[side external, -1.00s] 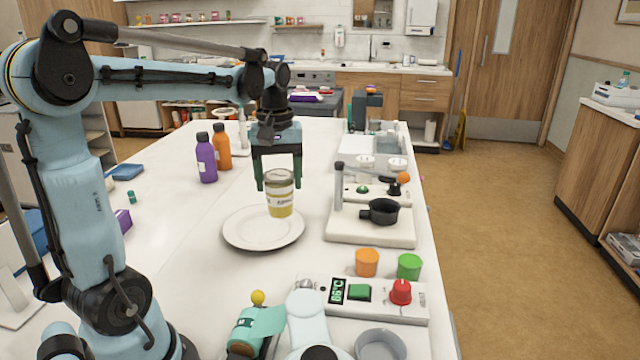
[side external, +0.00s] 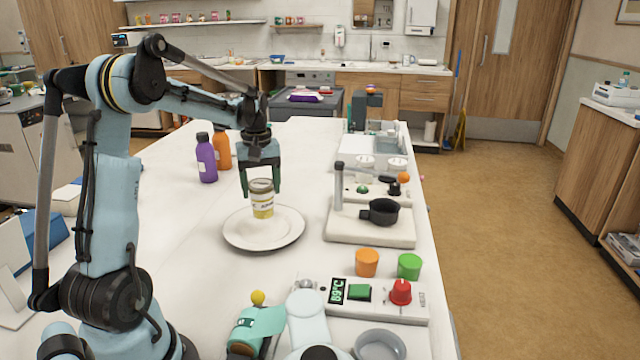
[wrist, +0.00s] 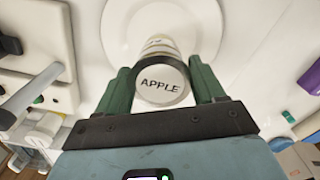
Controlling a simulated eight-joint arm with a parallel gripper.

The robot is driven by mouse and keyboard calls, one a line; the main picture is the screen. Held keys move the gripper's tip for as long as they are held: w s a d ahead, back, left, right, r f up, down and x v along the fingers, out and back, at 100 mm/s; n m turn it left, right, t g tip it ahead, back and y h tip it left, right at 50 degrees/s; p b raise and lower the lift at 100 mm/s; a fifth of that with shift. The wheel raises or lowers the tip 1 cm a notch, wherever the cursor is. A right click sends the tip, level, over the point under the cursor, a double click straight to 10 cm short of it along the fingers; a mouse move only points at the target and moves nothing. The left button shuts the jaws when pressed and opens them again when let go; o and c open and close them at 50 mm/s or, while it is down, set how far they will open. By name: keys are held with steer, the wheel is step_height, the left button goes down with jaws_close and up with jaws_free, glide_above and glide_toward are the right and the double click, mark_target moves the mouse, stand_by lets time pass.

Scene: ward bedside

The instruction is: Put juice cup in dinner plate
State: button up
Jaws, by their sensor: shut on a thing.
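The juice cup (side external: 262,199) is small, with a yellow lower part, a pale label and a lid. In the wrist view its lid (wrist: 161,86) reads "APPLE". My gripper (side external: 261,192) is shut on the cup from both sides, its green fingers beside the upper part; the wrist view shows the fingers (wrist: 160,88) flanking it. The cup is upright over the white dinner plate (side external: 285,239), within its rim. I cannot tell whether the cup's base touches the plate. The plate also shows behind the cup in the wrist view (wrist: 122,25).
A purple bottle (side external: 206,160) and an orange bottle (side external: 222,150) stand behind left. A white stand with a black pan (side external: 381,211) is right of the plate. Orange (side external: 367,262) and green (side external: 409,266) cups and a control panel (side external: 418,304) are in front right. Table left of the plate is clear.

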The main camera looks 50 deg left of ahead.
mark_target(261, 199)
steer(key=shift+a+f, duration=0.2)
steer(key=shift+f, duration=1.95)
steer(key=shift+f, duration=0.15)
steer(key=o, duration=1.2)
steer(key=shift+c, duration=0.2)
